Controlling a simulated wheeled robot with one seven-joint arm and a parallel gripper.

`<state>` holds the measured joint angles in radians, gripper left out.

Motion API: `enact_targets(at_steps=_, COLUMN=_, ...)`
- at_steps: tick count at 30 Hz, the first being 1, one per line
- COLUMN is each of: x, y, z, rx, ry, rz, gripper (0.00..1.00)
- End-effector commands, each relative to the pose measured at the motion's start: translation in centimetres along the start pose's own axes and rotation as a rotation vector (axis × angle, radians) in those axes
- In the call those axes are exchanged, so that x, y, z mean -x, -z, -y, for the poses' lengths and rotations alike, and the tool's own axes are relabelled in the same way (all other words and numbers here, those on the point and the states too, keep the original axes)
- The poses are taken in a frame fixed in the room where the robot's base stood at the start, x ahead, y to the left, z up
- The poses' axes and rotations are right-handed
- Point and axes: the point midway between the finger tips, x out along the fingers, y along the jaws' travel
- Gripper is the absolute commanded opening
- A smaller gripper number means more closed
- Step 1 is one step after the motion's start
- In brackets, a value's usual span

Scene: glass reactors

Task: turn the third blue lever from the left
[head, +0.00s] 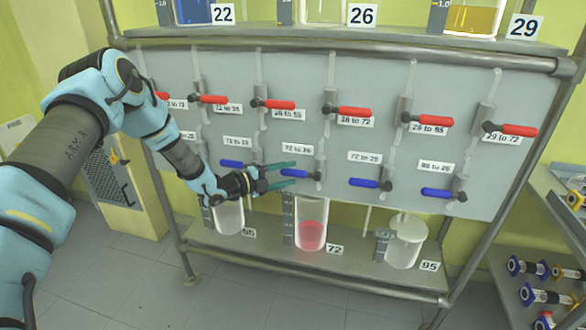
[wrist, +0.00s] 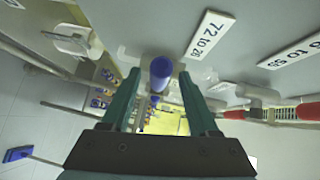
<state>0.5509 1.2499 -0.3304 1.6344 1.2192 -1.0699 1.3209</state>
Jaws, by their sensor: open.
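The blue lever (head: 298,174) under the "72 to 26" label points left from its valve, roughly level. My gripper (head: 290,173) is open, with one green finger above the lever and one below it. In the wrist view the rounded blue lever end (wrist: 160,70) sits between my two fingers (wrist: 160,95), with gaps on both sides. Other blue levers are at the left (head: 235,164) and at the right (head: 370,183) and (head: 438,193). My arm covers the left end of the lower row, so any lever there is hidden.
Red levers (head: 276,105) form a row above. Vessels marked 55 (head: 228,217), 72 (head: 311,236) and 95 (head: 404,250) stand on the lower shelf. A metal frame post (head: 515,180) and side shelf stand at the right. Open floor lies in front.

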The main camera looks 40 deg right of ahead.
Motion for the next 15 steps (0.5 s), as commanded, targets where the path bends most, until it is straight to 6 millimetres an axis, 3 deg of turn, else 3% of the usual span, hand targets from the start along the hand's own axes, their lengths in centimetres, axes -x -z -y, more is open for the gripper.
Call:
enact_targets(at_steps=6, x=-2.0, y=0.0, z=0.0, rx=0.001, ry=-0.001, rz=0.000, gripper=0.61)
enact_targets(at_steps=15, x=-2.2, y=-0.1, z=-0.1, rx=0.001, ry=-0.001, rz=0.001, gripper=0.61)
